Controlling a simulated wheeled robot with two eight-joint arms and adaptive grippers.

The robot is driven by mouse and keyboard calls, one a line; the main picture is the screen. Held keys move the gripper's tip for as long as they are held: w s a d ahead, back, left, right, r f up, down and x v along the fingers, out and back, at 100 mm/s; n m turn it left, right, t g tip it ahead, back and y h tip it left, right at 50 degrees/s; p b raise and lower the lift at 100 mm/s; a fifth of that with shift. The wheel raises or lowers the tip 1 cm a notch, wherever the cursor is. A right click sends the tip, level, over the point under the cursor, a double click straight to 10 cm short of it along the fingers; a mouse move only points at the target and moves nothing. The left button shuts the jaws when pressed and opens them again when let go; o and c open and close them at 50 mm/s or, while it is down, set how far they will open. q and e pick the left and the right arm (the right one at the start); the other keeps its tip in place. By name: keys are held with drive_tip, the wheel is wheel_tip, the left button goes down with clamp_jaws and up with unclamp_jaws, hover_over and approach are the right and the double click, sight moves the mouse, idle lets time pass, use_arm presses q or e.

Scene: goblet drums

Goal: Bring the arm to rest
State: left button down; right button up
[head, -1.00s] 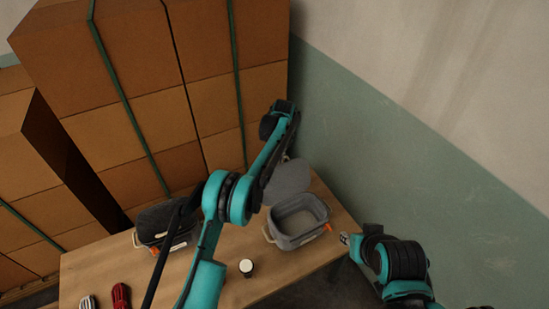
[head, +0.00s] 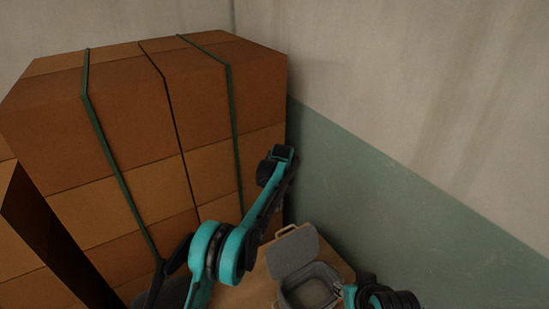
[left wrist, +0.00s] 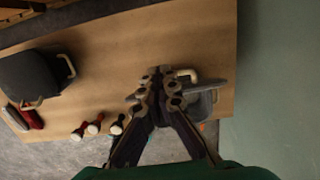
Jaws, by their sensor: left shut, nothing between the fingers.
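My left arm rises from the bottom of the head view, bends, and reaches up and right in front of the boxes. My left gripper shows clearly in the left wrist view (left wrist: 163,85), fingers together with nothing between them. It is above the table and partly covers a grey case (left wrist: 205,106); the height between them is hard to tell. My right arm is at the bottom right of the head view; its gripper is mostly hidden or cut off there. Several small goblet drums (left wrist: 95,128), red with pale tops, stand along the table's edge in the left wrist view.
The open grey case (head: 311,285) has its lid (head: 292,250) raised. A dark case (left wrist: 32,75) is on the left of the wooden table (left wrist: 120,55) in the wrist view. Tall strapped boxes (head: 130,130) stand behind, beside a green-and-white wall (head: 400,190). The table's middle is bare.

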use_arm(q)
drive_tip(key=s+a+r+n+t+b, duration=0.3)
drive_tip(key=s+a+r+n+b, duration=0.2)
drive_tip(key=s+a+r+n, duration=0.95)
drive_tip(key=s+a+f+n+t+b, duration=0.1)
drive_tip(key=s+f+n, duration=0.2)
drive_tip(key=s+n, duration=0.2)
drive_tip(key=s+a+f+n+t+b, duration=0.1)
drive_tip(key=s+f+n, duration=0.3)
drive_tip(key=s, duration=0.7)
drive_tip(key=s+a+f+n+t+b, duration=0.1)
drive_tip(key=s+a+f+n, duration=0.1)
drive_tip(key=s+n, duration=0.4)
drive_tip(key=s+f, duration=0.1)
drive_tip(key=s, duration=0.2)
drive_tip(key=shift+a+f+h+b, duration=0.3)
drive_tip(key=shift+f+b, duration=0.05)
drive_tip(key=shift+b, duration=0.05)
drive_tip(key=shift+w, duration=0.1)
